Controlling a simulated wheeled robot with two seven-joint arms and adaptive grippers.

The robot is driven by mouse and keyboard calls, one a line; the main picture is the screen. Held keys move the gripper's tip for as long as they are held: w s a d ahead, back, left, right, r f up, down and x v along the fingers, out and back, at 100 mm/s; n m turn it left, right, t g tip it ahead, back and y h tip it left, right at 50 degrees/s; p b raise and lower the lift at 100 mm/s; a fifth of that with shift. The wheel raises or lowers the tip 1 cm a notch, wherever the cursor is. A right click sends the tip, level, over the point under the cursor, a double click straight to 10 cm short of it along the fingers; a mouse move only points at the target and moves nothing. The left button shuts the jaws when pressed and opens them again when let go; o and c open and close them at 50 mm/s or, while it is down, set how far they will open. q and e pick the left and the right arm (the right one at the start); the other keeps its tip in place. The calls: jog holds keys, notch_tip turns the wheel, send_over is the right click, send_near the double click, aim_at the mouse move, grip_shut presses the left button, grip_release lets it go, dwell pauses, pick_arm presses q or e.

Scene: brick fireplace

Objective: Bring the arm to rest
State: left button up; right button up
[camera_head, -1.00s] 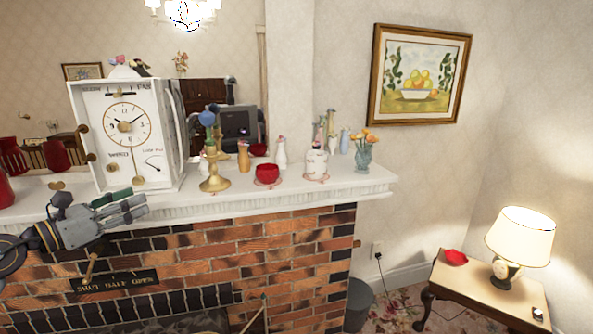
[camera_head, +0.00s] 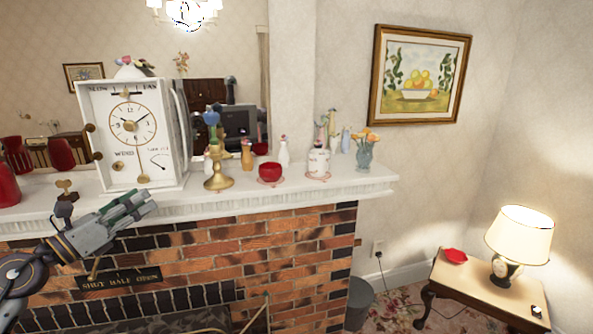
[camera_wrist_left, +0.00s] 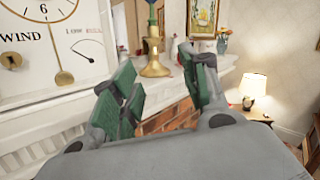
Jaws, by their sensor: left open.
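My left gripper (camera_head: 138,203) is in front of the mantel's front edge, below the white clock, in the head view. Its green-padded fingers point right and slightly up. In the left wrist view its fingers (camera_wrist_left: 165,90) stand apart with nothing between them. The white clock (camera_head: 131,130) stands upright on the mantel (camera_head: 330,184), just beyond the gripper. It also fills the upper left of the left wrist view (camera_wrist_left: 75,40). My right gripper is in neither view.
On the mantel stand a brass candlestick (camera_head: 218,182), a red bowl on a saucer (camera_head: 269,172), a white jar (camera_head: 318,163) and several vases. The brick front (camera_head: 260,243) lies below. A side table (camera_head: 478,288) with a lamp (camera_head: 520,235) stands at right. Open air lies right of the gripper.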

pick_arm(q)
jog(key=s+a+f+n+g+y, duration=0.1)
jog(key=s+f+n+g+y, duration=0.15)
jog(key=f+n+y, duration=0.95)
jog(key=s+a+f+n+g+y, duration=0.15)
jog(key=s+f+n+y, duration=0.25)
jog(key=f+n, duration=1.4)
jog(key=s+d+f+n+g+h, duration=0.35)
jog(key=s+d+f+g, duration=0.2)
jog(key=s+d, duration=0.35)
jog(key=s+d+f+n+g+h, duration=0.3)
jog(key=s+d+f+n+g, duration=0.1)
jog(key=s+d+f, duration=0.4)
jog(key=s+f+g, duration=0.1)
jog(key=s+f, duration=0.1)
jog(key=f, duration=1.4)
jog(key=s+f+g, duration=0.1)
jog(key=s+f, duration=0.1)
jog(key=f, duration=1.4)
jog(key=s+a+f, duration=0.2)
jog(key=s+f, duration=0.8)
jog(key=s, duration=0.1)
jog(key=s+a+f, duration=0.2)
jog(key=s+f, duration=0.7)
jog(key=s, duration=0.2)
jog(key=shift+f+m+g, duration=0.35)
jog(key=shift+m+g, duration=0.1)
